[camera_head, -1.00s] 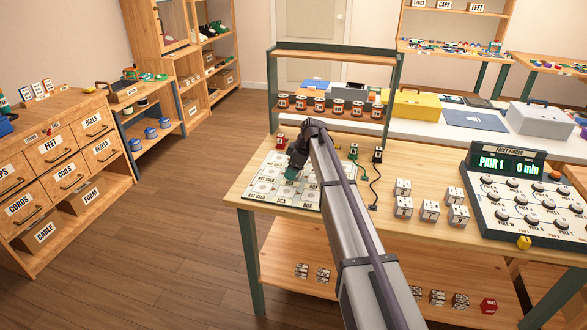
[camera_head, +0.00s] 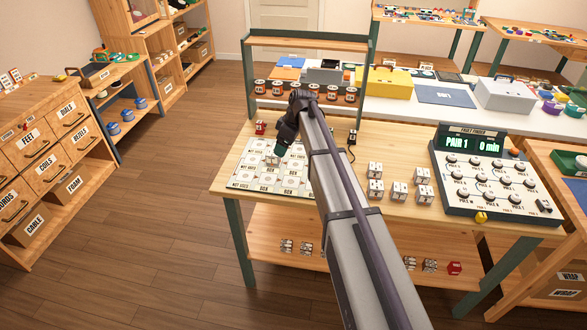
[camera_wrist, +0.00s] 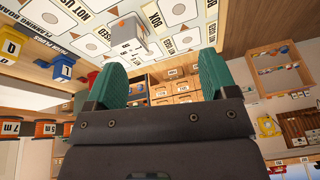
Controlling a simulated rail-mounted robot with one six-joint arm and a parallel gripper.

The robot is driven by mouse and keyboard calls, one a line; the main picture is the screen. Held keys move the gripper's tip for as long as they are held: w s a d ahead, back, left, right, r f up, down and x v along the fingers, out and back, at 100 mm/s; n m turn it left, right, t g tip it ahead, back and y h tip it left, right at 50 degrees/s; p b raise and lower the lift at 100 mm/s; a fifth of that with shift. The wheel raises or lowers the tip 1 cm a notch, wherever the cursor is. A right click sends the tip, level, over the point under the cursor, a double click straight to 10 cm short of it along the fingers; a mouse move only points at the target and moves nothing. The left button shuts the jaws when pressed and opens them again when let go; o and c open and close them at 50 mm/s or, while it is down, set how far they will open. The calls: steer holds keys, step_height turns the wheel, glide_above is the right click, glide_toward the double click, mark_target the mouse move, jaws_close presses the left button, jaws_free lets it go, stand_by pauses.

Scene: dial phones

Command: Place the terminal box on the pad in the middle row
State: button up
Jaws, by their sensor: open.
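My gripper (camera_head: 278,153) is over the labelled pad board (camera_head: 240,185) at the table's left. In the wrist view my gripper (camera_wrist: 160,66) has its two green fingers spread apart with nothing between them. A small grey-white terminal box (camera_wrist: 128,38) stands on the board (camera_wrist: 190,15) just beyond the fingertips, apart from them. It is on or beside a pad near the "BOX" and "USED" labels; I cannot tell which row. In the head view my gripper and arm hide that part of the board.
Several white boxes (camera_head: 399,190) stand on the table right of my arm. The fault finder (camera_head: 490,180) is farther right. A shelf rack with spools (camera_head: 325,92) stands behind the board. Coloured plugs (camera_wrist: 62,68) stand near the board's edge.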

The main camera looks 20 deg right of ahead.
steer(key=s+a+m+g+h, duration=0.1)
steer(key=s+m, duration=0.9)
steer(key=s, duration=2.2)
steer(key=shift+s+a+f+m+g+h, duration=0.2)
steer(key=shift+a+f+m+g+h, duration=0.15)
steer(key=shift+a+h, duration=0.65)
